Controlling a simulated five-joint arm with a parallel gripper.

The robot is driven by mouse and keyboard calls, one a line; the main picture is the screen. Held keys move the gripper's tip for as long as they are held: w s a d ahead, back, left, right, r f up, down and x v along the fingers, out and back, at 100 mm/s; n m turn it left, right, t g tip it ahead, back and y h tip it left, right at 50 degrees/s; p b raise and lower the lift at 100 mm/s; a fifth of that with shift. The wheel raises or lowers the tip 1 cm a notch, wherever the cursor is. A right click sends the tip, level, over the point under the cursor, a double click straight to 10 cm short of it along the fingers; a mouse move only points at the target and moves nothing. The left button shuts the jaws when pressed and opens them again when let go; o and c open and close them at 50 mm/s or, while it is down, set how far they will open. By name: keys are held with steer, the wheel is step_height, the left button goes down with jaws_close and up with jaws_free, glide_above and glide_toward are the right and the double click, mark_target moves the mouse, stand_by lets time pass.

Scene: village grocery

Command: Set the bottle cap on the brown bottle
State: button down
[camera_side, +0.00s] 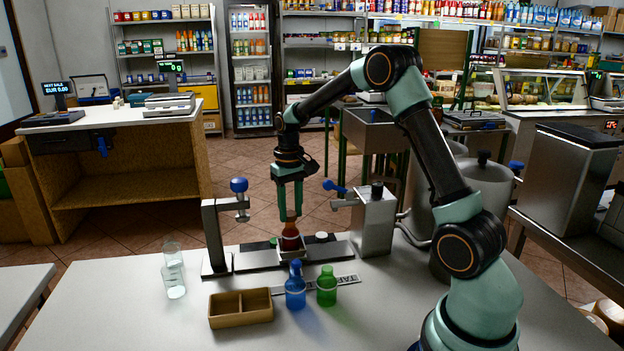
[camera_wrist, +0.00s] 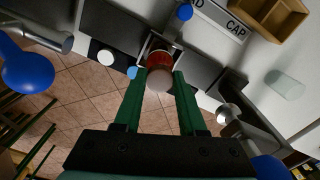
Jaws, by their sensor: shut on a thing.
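The brown bottle (camera_side: 290,239) stands upright on the dark base of the bench fixture, between its two posts. It shows reddish brown in the wrist view (camera_wrist: 160,58). My gripper (camera_side: 291,214) points straight down over it, and its green fingers also show in the wrist view (camera_wrist: 161,74). The fingers are shut on a small pale brownish round piece, seemingly the bottle cap (camera_wrist: 160,79), at the bottle's mouth. The fingers partly hide the joint, so I cannot tell whether cap and bottle touch.
A left post with a blue knob (camera_side: 239,186) and a right steel block (camera_side: 374,220) flank the bottle closely. A white disc (camera_side: 321,237) lies right of the bottle.

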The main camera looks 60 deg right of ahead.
steer(key=shift+f, duration=0.7)
stand_by(1.1)
jaws_free()
stand_by(0.5)
steer(key=shift+r, duration=3.5)
steer(key=s+a+r+n+t, duration=0.2)
steer(key=s+a+r, duration=0.4)
steer(key=a+r, duration=0.15)
steer(key=s+a+n+t, duration=0.2)
steer(key=s+a+t, duration=0.1)
steer(key=s+a, duration=0.5)
steer(key=shift+s+a+f+n+t, duration=0.2)
steer(key=shift+s+a+n+t, duration=0.1)
steer(key=shift+s, duration=0.5)
